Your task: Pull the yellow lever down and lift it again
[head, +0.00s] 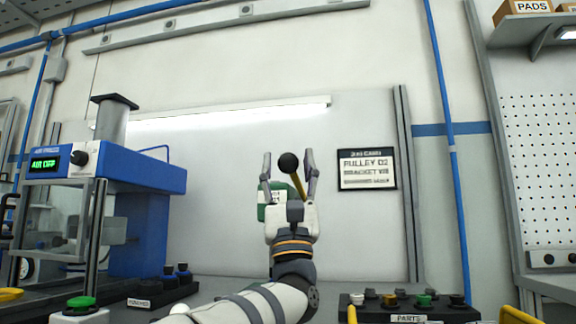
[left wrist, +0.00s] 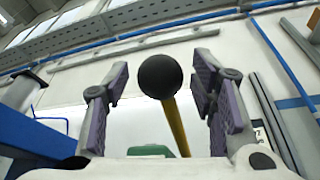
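The yellow lever (head: 297,183) has a round black knob (head: 288,162) at its upper end and stands raised. It comes from a green machine (head: 266,212) that is mostly hidden behind my left gripper (head: 288,172). The gripper points up and is open, with the knob between its two fingers in the picture. In the left wrist view the knob (left wrist: 160,76) and the yellow shaft (left wrist: 176,126) show between the spread finger pads, with a gap on both sides. My right gripper is not in view.
A blue press (head: 150,190) with an AIR OFF display stands at the left. A parts tray (head: 410,310) is at the lower right and a dark tray (head: 160,292) at the lower left. A sign (head: 367,169) hangs on the back panel.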

